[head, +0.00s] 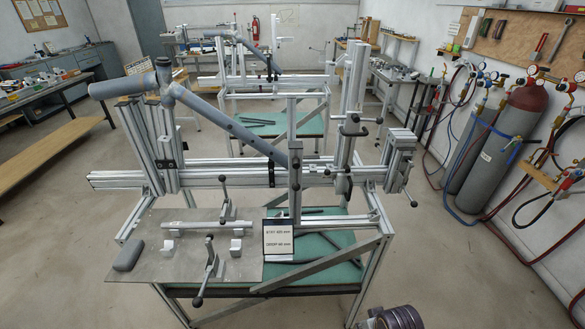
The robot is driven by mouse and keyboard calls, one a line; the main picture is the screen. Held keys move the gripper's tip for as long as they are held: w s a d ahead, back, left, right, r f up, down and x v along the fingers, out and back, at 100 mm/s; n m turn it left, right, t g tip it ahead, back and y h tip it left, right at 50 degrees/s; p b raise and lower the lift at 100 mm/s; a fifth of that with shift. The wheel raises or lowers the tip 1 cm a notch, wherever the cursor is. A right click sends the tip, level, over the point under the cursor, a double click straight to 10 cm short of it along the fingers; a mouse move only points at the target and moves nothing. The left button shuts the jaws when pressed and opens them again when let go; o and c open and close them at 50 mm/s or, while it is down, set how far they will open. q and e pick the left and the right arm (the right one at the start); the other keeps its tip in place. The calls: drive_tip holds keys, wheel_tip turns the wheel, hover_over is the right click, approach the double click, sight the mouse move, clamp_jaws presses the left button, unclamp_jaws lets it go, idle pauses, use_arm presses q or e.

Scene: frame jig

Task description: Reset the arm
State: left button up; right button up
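The aluminium frame jig (225,172) stands ahead of me on a metal stand. A grey tube frame piece (235,129) slopes down to the right across the jig, and a thicker grey tube (122,86) runs left from its upper end. A clamp handle (198,300) hangs at the front edge of the plate. A small sign (278,240) with printed sizes stands at the plate's right side.
A metal plate (190,262) in front holds small silver blocks and a grey rounded part (129,255). Grey gas cylinders (500,150) stand at right with hoses. A bench (45,150) is at left. Bare floor (60,260) lies at lower left.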

drive_tip(key=s+f+g, duration=0.1)
drive_tip(key=s+f, duration=0.2)
drive_tip(key=f, duration=1.1)
drive_tip(key=s+f, duration=0.4)
drive_tip(key=f, duration=0.9)
drive_tip(key=s+d+f, duration=0.2)
drive_tip(key=s+f, duration=0.6)
drive_tip(key=s, duration=0.2)
drive_tip(key=s+d+f+g, duration=0.1)
drive_tip(key=s+d+f, duration=0.1)
drive_tip(key=s+f, duration=0.6)
drive_tip(key=shift+s+d, duration=0.2)
drive_tip(key=shift+s, duration=0.65)
